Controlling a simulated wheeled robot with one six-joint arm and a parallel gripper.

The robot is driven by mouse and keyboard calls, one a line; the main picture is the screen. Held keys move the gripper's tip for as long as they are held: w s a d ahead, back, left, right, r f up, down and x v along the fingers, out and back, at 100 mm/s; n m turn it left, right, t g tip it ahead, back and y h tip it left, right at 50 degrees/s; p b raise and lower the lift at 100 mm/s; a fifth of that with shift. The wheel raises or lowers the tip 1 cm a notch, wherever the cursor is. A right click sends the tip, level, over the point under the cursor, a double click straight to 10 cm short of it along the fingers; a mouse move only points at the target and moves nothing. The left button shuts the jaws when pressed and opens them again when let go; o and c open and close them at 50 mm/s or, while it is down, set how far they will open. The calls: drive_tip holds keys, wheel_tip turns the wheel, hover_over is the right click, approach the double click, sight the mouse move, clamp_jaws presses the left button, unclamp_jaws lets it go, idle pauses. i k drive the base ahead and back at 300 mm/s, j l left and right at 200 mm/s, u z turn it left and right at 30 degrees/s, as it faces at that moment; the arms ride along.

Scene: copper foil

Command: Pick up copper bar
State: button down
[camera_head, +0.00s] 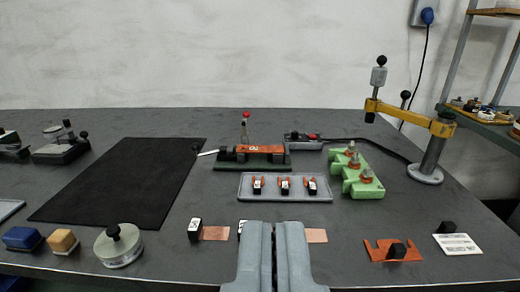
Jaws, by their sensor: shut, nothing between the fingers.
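My gripper (273,226) is at the bottom centre, its two grey fingers together with nothing between them. Which piece the copper bar is, I cannot tell for sure. A flat copper-coloured strip (215,233) lies beside a black block (195,229) left of the fingers. A second copper-coloured strip (316,236) lies just right of the fingers, which hide part of the area. An orange notched plate (379,254) with a black block on it lies at the front right. An orange bar (262,148) sits in a dark clamp fixture (240,165).
A grey tray (250,196) holds three small orange-and-black pieces. A green block (362,190) stands right of it, and a yellow-armed post (434,150) at the right. A round weight (118,245) stands front left. The black mat (120,175) is bare.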

sight(248, 148)
drive_tip(key=i+j, duration=0.7)
drive_tip(key=i, duration=0.1)
